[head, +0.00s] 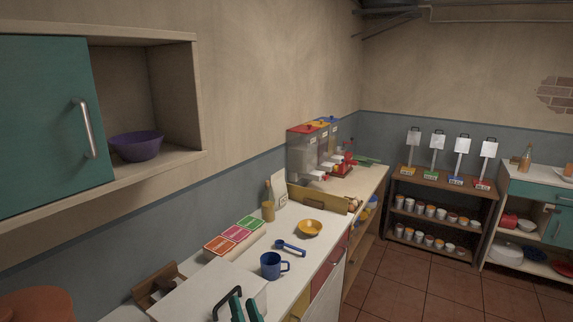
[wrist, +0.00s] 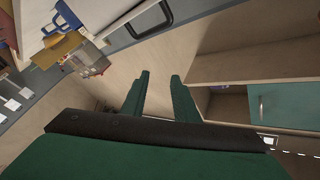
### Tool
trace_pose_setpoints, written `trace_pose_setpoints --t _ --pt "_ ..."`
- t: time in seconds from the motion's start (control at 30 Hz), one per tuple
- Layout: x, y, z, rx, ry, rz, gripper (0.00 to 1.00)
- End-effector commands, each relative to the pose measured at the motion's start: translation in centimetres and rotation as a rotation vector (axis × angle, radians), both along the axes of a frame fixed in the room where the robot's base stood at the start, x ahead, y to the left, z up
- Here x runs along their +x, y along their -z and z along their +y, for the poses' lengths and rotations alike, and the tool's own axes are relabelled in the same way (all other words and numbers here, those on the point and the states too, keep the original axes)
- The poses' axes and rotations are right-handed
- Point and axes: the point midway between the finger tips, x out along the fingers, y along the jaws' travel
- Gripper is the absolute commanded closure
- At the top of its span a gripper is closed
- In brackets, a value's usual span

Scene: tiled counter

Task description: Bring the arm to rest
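My gripper (wrist: 160,76) shows in the wrist view as two green fingers standing apart with an empty gap between them. Plain beige wall shows behind the gap. In the head view my gripper (head: 245,305) appears at the bottom edge as teal finger parts, in front of the counter's near end; most of it and of the arm is cut off.
A wall cabinet with a teal door (head: 58,118) and a purple bowl (head: 136,146) hangs at left. The counter holds a blue mug (head: 271,265), a yellow bowl (head: 309,228) and dispensers (head: 302,152). Tiled floor (head: 400,285) is clear at right.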

Motion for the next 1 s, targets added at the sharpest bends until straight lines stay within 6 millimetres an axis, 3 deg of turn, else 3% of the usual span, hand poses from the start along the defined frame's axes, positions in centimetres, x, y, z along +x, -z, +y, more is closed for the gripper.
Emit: trace_pose_setpoints --t 0.03,0.2,0.5,0.8,1.0 --pt "-0.7 2.1 -0.5 -0.008 0.027 0.023 0.73" --pt "-3.3 7.5 -2.4 -0.05 0.125 0.069 0.73" --pt "-10.0 15.7 -5.4 -0.171 0.269 0.147 0.73" --pt "-18.4 21.2 -7.6 -0.342 0.363 0.207 0.73" --pt "-24.5 23.4 -8.5 -0.472 0.393 0.239 0.73"
